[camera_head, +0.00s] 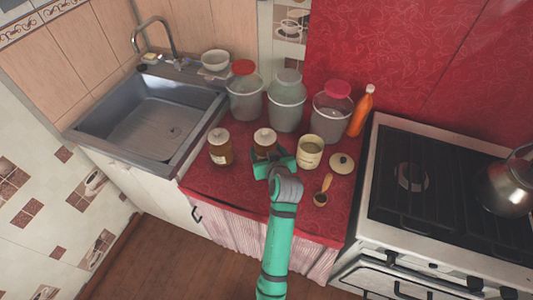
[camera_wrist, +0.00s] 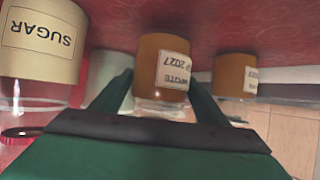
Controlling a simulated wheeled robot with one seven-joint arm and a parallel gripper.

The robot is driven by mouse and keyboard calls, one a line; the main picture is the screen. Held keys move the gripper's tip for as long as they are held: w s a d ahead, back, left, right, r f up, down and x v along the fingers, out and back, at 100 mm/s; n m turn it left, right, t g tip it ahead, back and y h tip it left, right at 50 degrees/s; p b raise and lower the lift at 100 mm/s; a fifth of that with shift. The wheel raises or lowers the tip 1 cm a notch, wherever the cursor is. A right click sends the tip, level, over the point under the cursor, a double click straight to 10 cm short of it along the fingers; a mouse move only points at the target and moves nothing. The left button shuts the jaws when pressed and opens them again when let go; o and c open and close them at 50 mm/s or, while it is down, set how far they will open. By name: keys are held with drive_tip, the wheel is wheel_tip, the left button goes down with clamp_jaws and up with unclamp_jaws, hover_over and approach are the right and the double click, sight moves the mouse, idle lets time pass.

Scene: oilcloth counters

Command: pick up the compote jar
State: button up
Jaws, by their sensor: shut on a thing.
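The compote jar (camera_head: 264,139) is a brown jar with a pale lid and a white label, standing on the red counter in the head view, partly hidden behind my gripper. In the wrist view the compote jar (camera_wrist: 163,68) is upside down, its label partly readable, between the two fingers. My gripper (camera_head: 272,162) is at the jar's near side. In the wrist view my gripper (camera_wrist: 160,92) has a dark green finger on each side of the jar and is shut on it. I cannot tell whether the jar is clear of the counter.
A similar brown jar (camera_head: 220,147) stands to the left, and a cream sugar canister (camera_head: 310,152) stands close on the right. Its lid (camera_head: 342,163) and a wooden scoop (camera_head: 322,191) lie nearby. Lidded buckets (camera_head: 287,107) and an orange bottle (camera_head: 361,112) stand behind. A sink (camera_head: 150,115) and stove (camera_head: 440,190) flank the counter.

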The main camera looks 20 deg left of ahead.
drive_tip(key=s+r, duration=0.1)
drive_tip(key=r, duration=0.1)
drive_tip(key=s+r, duration=0.2)
drive_tip(key=r, duration=0.1)
drive_tip(key=s+r, duration=0.2)
drive_tip(key=r, duration=0.1)
drive_tip(key=shift+d+r, duration=0.15)
drive_tip(key=shift+d, duration=0.25)
drive_tip(key=s+d+r, duration=0.1)
drive_tip(key=s+r, duration=0.2)
drive_tip(key=s, duration=0.6)
drive_tip(key=shift+r, duration=0.2)
drive_tip(key=shift+d, duration=0.1)
drive_tip(key=shift+w, duration=0.1)
wheel_tip(320, 180, down, 11)
approach(261, 143)
drive_tip(key=s, duration=0.2)
drive_tip(key=s+a, duration=0.1)
drive_tip(key=s, duration=0.1)
drive_tip(key=shift+s+a+r, duration=0.15)
drive_tip(key=shift+a+r, duration=0.1)
